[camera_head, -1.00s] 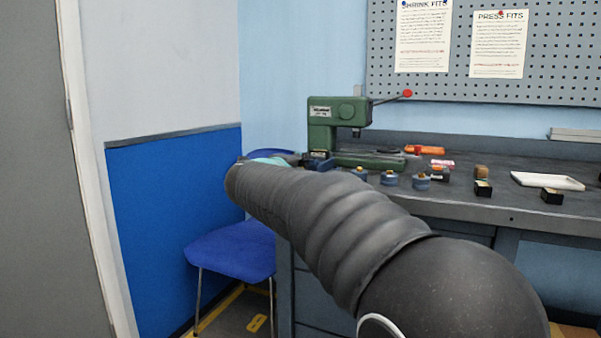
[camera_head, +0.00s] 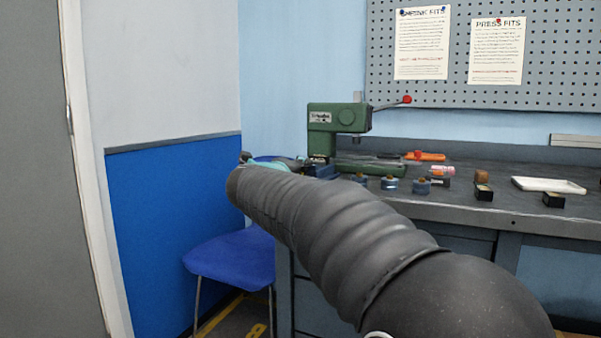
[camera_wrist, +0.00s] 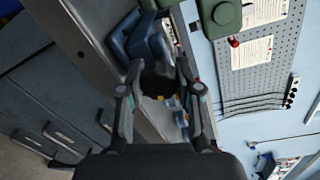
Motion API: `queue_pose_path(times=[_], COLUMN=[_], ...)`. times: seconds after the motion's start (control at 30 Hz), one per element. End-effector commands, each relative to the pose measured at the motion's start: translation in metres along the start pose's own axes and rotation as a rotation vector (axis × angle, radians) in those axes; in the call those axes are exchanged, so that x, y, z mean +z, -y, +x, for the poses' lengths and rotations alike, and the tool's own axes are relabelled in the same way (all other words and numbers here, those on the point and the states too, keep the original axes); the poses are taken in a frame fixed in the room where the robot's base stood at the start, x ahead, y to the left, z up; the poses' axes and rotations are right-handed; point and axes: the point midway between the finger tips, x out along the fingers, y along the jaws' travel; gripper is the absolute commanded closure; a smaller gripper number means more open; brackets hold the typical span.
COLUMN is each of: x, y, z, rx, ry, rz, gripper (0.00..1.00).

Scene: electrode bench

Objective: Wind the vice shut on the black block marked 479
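The blue vice (camera_wrist: 146,38) stands at the bench edge, just beyond my fingertips in the wrist view. In the head view only a small part of the vice (camera_head: 322,171) shows past my arm. A dark block with a pale label (camera_head: 318,159) shows at the vice; its number is too small to read. My gripper (camera_wrist: 160,72) has its fingers apart, with a dark rounded shape (camera_wrist: 158,82) between them. I cannot tell what this shape is or whether the fingers touch it. In the head view my arm hides most of my gripper (camera_head: 290,163).
A green press (camera_head: 335,120) stands behind the vice. Several blue round fixtures (camera_head: 390,182), small dark blocks (camera_head: 483,192), an orange tool (camera_head: 426,156) and a white tray (camera_head: 548,185) lie along the bench to the right. A blue chair (camera_head: 232,254) stands left below.

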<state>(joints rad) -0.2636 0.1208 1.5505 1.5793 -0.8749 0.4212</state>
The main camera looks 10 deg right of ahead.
Motion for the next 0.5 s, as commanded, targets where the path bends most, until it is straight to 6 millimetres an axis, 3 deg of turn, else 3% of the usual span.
queue_pose_path(times=[0.03,0.1,0.5], x=[0.0008,0.0006,0.0001], y=[0.0,0.0,0.0004], z=[0.0001,0.0001,-0.0056], rx=[0.0,0.0,0.0], ry=[0.002,0.002,0.0], rz=[-0.001,-0.001,-0.001], gripper=[0.56,0.41,0.41])
